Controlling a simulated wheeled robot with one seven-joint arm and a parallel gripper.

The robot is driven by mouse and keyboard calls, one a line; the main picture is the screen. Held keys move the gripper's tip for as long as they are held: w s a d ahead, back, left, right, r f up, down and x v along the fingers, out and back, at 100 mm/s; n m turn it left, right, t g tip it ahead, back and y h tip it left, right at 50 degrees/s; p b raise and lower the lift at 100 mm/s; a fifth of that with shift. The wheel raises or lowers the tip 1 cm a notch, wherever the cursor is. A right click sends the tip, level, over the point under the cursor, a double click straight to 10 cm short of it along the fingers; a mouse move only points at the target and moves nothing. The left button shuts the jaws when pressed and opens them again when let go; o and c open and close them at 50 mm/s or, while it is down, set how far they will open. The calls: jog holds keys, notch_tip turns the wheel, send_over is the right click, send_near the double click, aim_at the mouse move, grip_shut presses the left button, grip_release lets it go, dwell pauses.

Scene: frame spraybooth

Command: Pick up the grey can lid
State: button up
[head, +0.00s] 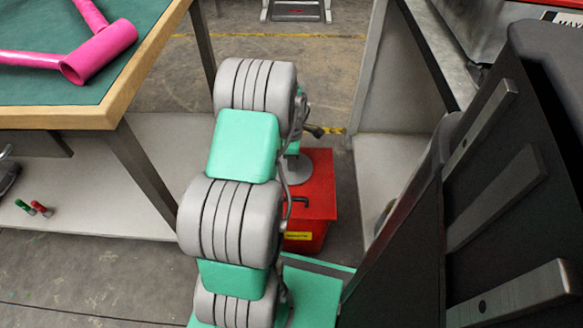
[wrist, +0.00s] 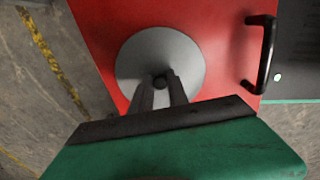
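The grey can lid (wrist: 190,58) is a flat round disc with a small dark knob (wrist: 160,81) at its middle. In the wrist view it shows over the red box (wrist: 100,30). In the head view the lid (head: 297,172) shows at the box top, partly hidden by my arm. My gripper (wrist: 161,80) is over the disc's middle, its two dark fingers close together on either side of the knob, and it looks shut on it. Whether the lid rests on the box or is slightly raised I cannot tell.
The red box has a black handle (wrist: 264,55) on one side. A green-topped table (head: 60,90) with a pink pipe piece (head: 100,50) stands at left. Small red and green objects (head: 35,208) lie on its lower shelf. A metal-sided bench (head: 385,90) stands at right.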

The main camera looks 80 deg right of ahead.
grip_shut()
